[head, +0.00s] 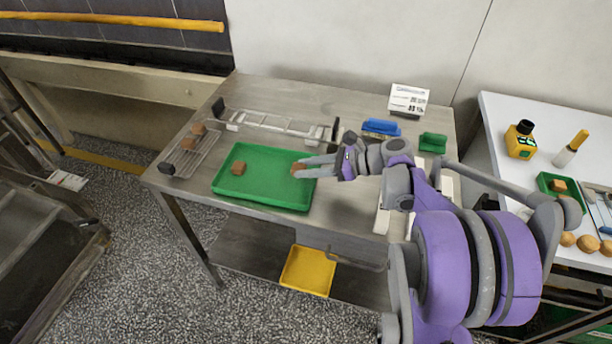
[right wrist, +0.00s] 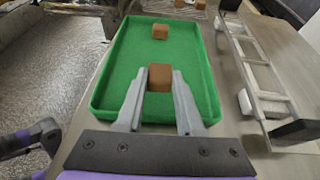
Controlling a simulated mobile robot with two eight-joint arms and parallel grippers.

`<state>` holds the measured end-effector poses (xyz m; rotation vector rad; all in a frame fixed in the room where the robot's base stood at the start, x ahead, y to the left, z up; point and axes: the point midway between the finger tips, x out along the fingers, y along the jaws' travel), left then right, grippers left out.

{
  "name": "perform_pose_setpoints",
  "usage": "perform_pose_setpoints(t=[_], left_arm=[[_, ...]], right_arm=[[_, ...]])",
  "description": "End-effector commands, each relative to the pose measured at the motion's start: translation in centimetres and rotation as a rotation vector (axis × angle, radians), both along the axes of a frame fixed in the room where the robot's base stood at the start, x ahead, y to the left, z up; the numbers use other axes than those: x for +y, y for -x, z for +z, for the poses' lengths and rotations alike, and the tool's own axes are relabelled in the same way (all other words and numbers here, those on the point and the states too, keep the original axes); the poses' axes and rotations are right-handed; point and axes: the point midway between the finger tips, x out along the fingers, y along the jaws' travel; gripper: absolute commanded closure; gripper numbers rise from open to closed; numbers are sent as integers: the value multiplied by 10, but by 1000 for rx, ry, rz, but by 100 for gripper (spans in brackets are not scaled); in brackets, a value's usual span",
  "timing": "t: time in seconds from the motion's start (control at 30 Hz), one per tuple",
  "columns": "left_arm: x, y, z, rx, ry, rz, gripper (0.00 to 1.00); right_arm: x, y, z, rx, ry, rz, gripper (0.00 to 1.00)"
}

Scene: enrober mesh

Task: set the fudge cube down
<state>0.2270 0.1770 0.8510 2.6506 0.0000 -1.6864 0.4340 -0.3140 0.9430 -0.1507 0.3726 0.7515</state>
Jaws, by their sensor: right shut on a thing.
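My right gripper (head: 301,167) is shut on a brown fudge cube (head: 297,169) at the right end of the green tray (head: 262,204). In the right wrist view, the cube (right wrist: 159,76) sits between the two grey fingertips (right wrist: 160,72), inside the tray's outline. I cannot tell whether its underside touches the tray floor. A second fudge cube (head: 239,167) lies toward the tray's left side, and it also shows in the right wrist view (right wrist: 160,31), apart from the held one. My left gripper is not in view.
The steel table (head: 285,92) carries a wire mesh (head: 187,160) with fudge cubes (head: 188,144) left of the tray and a wire rack (head: 270,121) behind it. A blue item (head: 381,127), a green item (head: 433,142) and a sign (head: 408,99) stand at the right. The tray's middle is clear.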

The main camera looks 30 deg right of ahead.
Motion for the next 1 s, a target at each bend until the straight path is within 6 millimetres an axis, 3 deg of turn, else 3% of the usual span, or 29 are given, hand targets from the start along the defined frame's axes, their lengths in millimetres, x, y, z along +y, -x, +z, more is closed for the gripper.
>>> perform_pose_setpoints(t=[0.2,0.6,0.63,0.77,1.0], left_arm=[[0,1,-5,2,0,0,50],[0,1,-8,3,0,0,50],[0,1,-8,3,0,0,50],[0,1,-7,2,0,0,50],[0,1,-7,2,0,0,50]], right_arm=[[0,0,-29,0,0,0,95],[0,0,-34,0,0,0,95],[0,0,-34,0,0,0,60],[0,0,-33,0,0,0,37],[0,0,-33,0,0,0,34]])
